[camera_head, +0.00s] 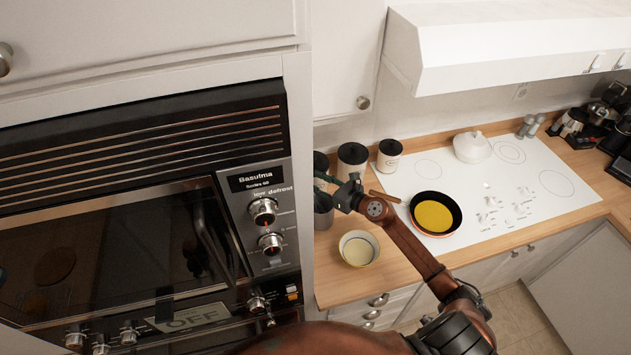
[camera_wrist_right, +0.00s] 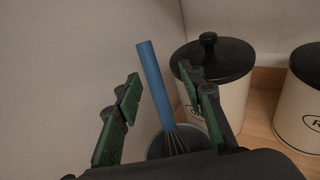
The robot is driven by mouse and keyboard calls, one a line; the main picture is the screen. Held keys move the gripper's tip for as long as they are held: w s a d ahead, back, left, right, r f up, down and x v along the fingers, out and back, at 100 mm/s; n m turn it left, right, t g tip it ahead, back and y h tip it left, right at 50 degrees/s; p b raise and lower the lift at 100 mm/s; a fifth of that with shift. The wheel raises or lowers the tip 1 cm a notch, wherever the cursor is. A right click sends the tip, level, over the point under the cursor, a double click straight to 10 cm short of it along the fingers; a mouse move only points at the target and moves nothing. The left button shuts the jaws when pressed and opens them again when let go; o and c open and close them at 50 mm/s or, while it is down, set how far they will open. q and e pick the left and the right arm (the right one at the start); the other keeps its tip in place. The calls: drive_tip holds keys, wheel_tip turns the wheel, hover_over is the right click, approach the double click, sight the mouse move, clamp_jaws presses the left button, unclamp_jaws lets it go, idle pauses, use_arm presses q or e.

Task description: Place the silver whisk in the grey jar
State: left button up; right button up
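The whisk shows in the right wrist view as a blue handle (camera_wrist_right: 155,85) with thin silver wires (camera_wrist_right: 173,142) at its lower end. It stands nearly upright, leaning a little. The wires go down into the opening of the grey jar (camera_wrist_right: 154,147); their lower ends are hidden by my gripper body. In the head view the grey jar (camera_head: 323,217) stands by the oven cabinet's side. My right gripper (camera_wrist_right: 165,95) is open, with one finger on each side of the handle and gaps between. It is by the jar in the head view (camera_head: 345,192). My left gripper is out of view.
Black-lidded white canisters (camera_head: 352,158) stand behind the jar, one close to my right finger (camera_wrist_right: 220,95). A bowl (camera_head: 358,249) sits in front, and a pan with yellow contents (camera_head: 435,214) is on the cooktop. The tall oven cabinet (camera_head: 301,120) closes off the left.

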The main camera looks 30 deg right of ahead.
drive_tip(key=shift+s, duration=0.1)
drive_tip(key=f+b+v, duration=0.2)
drive_tip(key=v, duration=0.7)
drive_tip(key=shift+s+d, duration=0.2)
drive_tip(key=shift+s, duration=0.2)
